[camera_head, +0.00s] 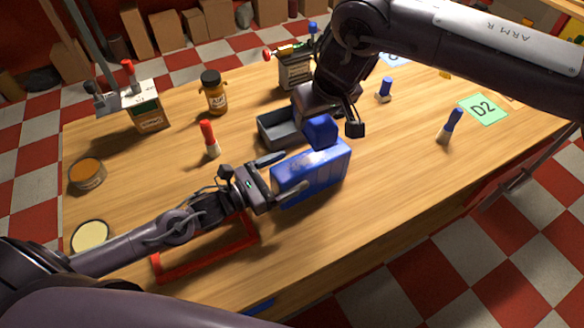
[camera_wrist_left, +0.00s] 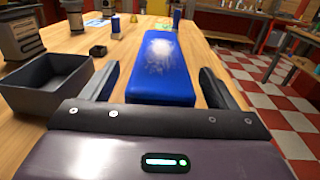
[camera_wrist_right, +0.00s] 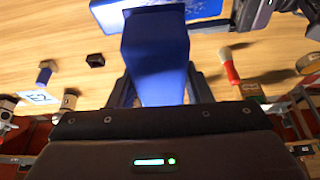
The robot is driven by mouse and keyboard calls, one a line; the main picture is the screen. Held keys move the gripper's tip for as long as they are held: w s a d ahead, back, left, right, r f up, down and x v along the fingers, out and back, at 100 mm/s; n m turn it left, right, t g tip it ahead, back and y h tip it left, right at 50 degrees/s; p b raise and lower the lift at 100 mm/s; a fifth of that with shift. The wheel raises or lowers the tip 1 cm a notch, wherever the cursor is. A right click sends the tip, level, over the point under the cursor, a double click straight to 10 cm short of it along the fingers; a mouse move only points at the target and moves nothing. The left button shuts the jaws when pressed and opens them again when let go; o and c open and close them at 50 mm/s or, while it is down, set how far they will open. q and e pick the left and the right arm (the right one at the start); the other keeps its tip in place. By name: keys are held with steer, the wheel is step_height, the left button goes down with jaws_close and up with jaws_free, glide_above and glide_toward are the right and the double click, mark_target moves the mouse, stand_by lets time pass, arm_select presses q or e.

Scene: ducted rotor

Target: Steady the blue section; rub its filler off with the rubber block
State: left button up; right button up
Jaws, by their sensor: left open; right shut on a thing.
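The blue section (camera_head: 310,172) is a long blue box lying on the wooden table. A whitish filler patch (camera_wrist_left: 161,52) shows on its top face in the left wrist view. My left gripper (camera_head: 280,177) is open at the section's near end, with one finger on each side; a gap shows beside the fingers in the left wrist view. My right gripper (camera_wrist_right: 160,82) is shut on the blue rubber block (camera_wrist_right: 155,50). In the head view the block (camera_head: 321,131) is over the section's top, near its far side; whether they touch I cannot tell.
A grey open tray (camera_head: 279,132) stands close behind the section. A red frame (camera_head: 205,247) lies under my left arm.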

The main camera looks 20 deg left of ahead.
arm_select(q)
steer(key=shift+x, duration=0.95)
steer(key=c, duration=1.2)
steer(key=shift+o, duration=0.2)
